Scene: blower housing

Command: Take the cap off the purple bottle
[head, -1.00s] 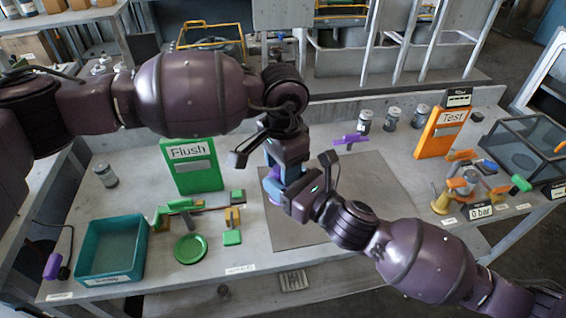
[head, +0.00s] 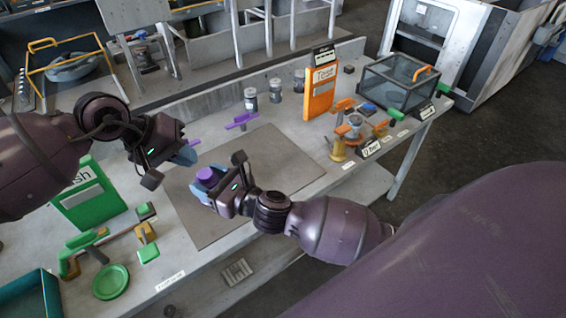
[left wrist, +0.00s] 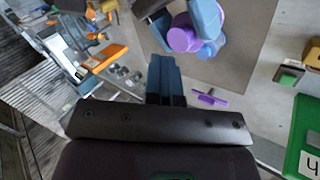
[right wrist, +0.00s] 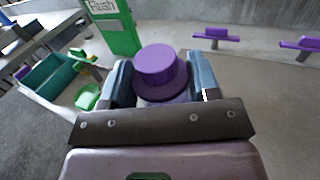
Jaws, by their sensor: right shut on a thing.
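The purple bottle (right wrist: 166,92) stands between the blue fingers of my right gripper (right wrist: 160,88), which is shut on it. A purple round cap (right wrist: 157,64) sits on top of the bottle in the right wrist view. The cap also shows in the head view (head: 207,174) and the left wrist view (left wrist: 184,39). The fingers hide the bottle's lower part. My left gripper (head: 186,152) is up and left of the bottle in the head view, apart from it. In the left wrist view its fingers (left wrist: 165,75) are together with nothing seen between them.
A grey mat (head: 250,155) lies under the right gripper. A purple-handled item (head: 241,120) and several jars (head: 251,99) stand behind it. A green Flush board (head: 88,199) is at left, an orange Test board (head: 320,92) at right. The mat's right part is clear.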

